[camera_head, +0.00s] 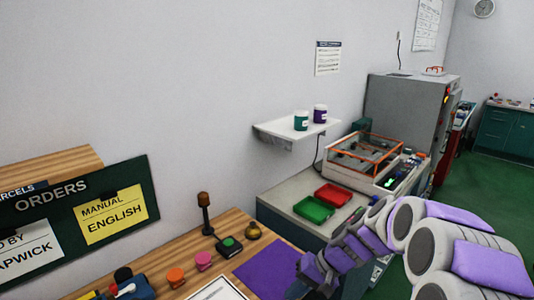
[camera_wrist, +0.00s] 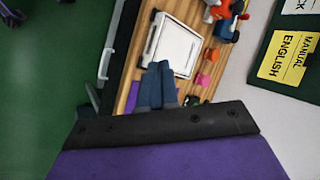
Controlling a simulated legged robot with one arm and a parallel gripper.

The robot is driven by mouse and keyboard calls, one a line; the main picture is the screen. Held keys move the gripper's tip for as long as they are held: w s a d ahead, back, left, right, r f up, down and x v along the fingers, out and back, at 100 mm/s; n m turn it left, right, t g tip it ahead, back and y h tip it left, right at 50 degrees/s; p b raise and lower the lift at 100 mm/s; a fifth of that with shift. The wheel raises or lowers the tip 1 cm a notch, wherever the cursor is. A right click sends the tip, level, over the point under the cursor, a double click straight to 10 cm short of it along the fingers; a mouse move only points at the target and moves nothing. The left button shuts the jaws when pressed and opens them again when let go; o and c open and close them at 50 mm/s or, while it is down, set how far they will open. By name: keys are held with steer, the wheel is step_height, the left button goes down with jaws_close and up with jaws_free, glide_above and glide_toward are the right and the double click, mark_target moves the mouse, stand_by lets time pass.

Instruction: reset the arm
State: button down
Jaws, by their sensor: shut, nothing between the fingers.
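My arm, grey with purple panels, reaches in from the lower right of the head view, and its end hangs near the right end of the wooden desk (camera_head: 215,262). In the wrist view my gripper (camera_wrist: 158,70) shows as two blue-grey fingers side by side, shut with nothing between them. The fingers are in front of the desk, next to a white-framed tray or sheet (camera_wrist: 175,45). I cannot tell how far above the desk they are. In the head view the fingers cannot be made out clearly.
A purple mat (camera_head: 268,270), a green-topped device (camera_head: 229,245) and small coloured items lie on the desk. Behind my arm, a counter holds a green tray (camera_head: 313,209), a red tray (camera_head: 333,195) and an orange-framed machine (camera_head: 367,152). Green floor (camera_head: 480,185) is open at right.

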steer(key=s+r+n+g+h, duration=0.1)
steer(key=s+r+n+h, duration=0.3)
steer(key=s, duration=1.1)
steer(key=s+d+m+h, duration=0.1)
steer(key=s+d, duration=0.2)
steer(key=s, duration=0.5)
steer(key=s+d+r+m+h, duration=0.1)
steer(key=s+d+h, duration=0.1)
steer(key=s, duration=0.6)
steer(key=shift+s+d+r+g+h, duration=0.2)
steer(key=shift+s+d+g+h, duration=0.1)
steer(key=shift+d, duration=0.55)
steer(key=shift+w+a, duration=0.1)
steer(key=shift+a, duration=0.05)
